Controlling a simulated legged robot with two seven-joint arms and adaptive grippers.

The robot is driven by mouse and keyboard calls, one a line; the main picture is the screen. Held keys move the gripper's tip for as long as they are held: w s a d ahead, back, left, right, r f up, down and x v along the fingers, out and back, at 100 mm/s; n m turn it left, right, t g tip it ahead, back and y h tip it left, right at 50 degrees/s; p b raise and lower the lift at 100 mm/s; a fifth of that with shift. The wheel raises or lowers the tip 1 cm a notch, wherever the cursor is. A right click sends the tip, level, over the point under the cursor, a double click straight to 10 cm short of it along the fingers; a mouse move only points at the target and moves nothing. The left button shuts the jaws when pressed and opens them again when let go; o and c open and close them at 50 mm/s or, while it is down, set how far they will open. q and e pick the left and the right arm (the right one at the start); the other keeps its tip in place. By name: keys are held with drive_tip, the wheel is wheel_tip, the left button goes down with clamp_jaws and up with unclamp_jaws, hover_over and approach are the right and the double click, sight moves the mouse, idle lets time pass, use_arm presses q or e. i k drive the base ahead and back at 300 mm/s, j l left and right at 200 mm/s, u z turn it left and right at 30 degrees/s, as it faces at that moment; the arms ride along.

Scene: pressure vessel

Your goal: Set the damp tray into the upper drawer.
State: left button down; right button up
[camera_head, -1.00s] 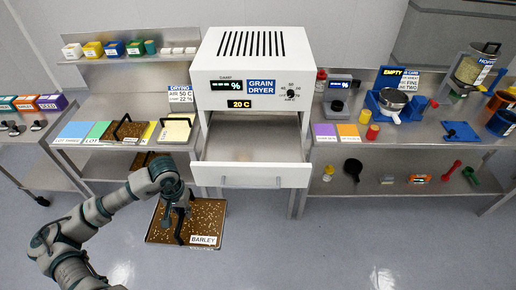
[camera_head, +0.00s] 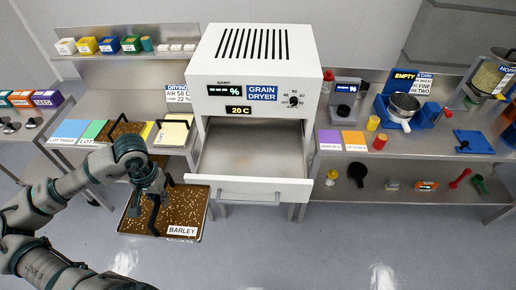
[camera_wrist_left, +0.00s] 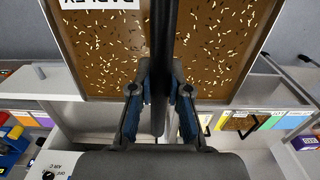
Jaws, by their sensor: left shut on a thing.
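The tray of brown grain labelled BARLEY (camera_head: 190,213) hangs below and left of the drawer front in the head view. My left gripper (camera_head: 154,193) is shut on its black handle. In the left wrist view the fingers (camera_wrist_left: 160,92) close on the handle bar (camera_wrist_left: 163,35), with the grain tray (camera_wrist_left: 95,55) behind it. The grain dryer's drawer (camera_head: 252,190) is pulled out, and its visible inside is bare. The tray's right corner overlaps the drawer front's left end in the picture; I cannot tell whether they touch. My right gripper is not in view.
The white grain dryer (camera_head: 253,75) stands on the bench at centre. Another grain tray with a black handle (camera_head: 122,130) sits on the left bench beside coloured cards. The right bench holds a scale (camera_head: 345,93) and a blue device with a pan (camera_head: 402,108). The floor in front is clear.

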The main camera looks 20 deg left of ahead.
sight(250, 162)
drive_tip(key=i, duration=1.15)
